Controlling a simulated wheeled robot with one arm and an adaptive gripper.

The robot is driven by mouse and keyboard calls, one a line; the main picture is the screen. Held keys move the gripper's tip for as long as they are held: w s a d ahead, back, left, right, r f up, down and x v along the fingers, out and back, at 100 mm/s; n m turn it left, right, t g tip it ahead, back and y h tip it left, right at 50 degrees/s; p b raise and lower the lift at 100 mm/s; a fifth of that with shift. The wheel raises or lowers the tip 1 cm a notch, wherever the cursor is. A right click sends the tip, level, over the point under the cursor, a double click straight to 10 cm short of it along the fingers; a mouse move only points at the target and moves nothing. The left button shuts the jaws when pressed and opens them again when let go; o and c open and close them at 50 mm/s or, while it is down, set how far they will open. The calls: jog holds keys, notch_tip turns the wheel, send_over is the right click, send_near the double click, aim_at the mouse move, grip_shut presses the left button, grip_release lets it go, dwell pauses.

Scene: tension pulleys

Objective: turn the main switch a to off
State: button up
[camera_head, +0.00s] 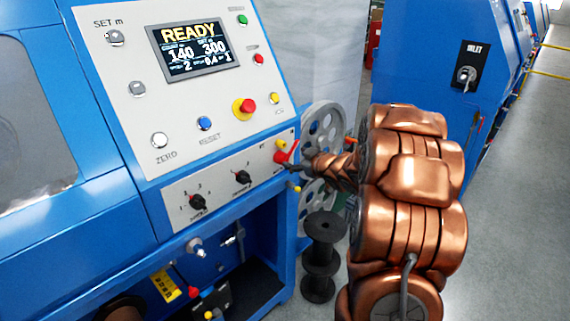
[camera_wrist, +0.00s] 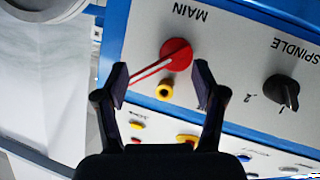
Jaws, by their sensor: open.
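The main switch is a red rotary knob with a red handle bar, on the right end of the lower grey panel in the head view (camera_head: 287,154). In the wrist view, the main switch (camera_wrist: 176,56) sits under the upside-down word MAIN, its handle pointing down and left. My gripper (camera_wrist: 160,83) is open, with one finger on each side of the switch. The left fingertip is near the end of the handle; whether it touches is unclear. In the head view my gripper (camera_head: 300,163) is at the panel's right end, its fingers small and partly hidden.
The black spindle knob (camera_wrist: 281,91) is to the right in the wrist view. A display (camera_head: 194,49) and several buttons are on the upper panel. Black spools (camera_head: 323,240) stand below my arm.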

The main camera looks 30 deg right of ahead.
aim_at(285, 159)
jog(key=shift+w+a+f+n+t+y, duration=0.35)
jog(key=shift+w+t+y, duration=0.2)
jog(key=shift+w+y, duration=0.25)
jog(key=shift+w+a+f+n+t+y, duration=0.25)
jog(key=shift+w+f+t+y, duration=0.2)
jog(key=shift+w+y, duration=0.4)
jog(key=shift+w+a+f+n+t+y, duration=0.3)
jog(key=shift+w+t+y, duration=0.35)
jog(key=shift+y, duration=0.3)
jog(key=shift+d, duration=0.1)
grip_shut()
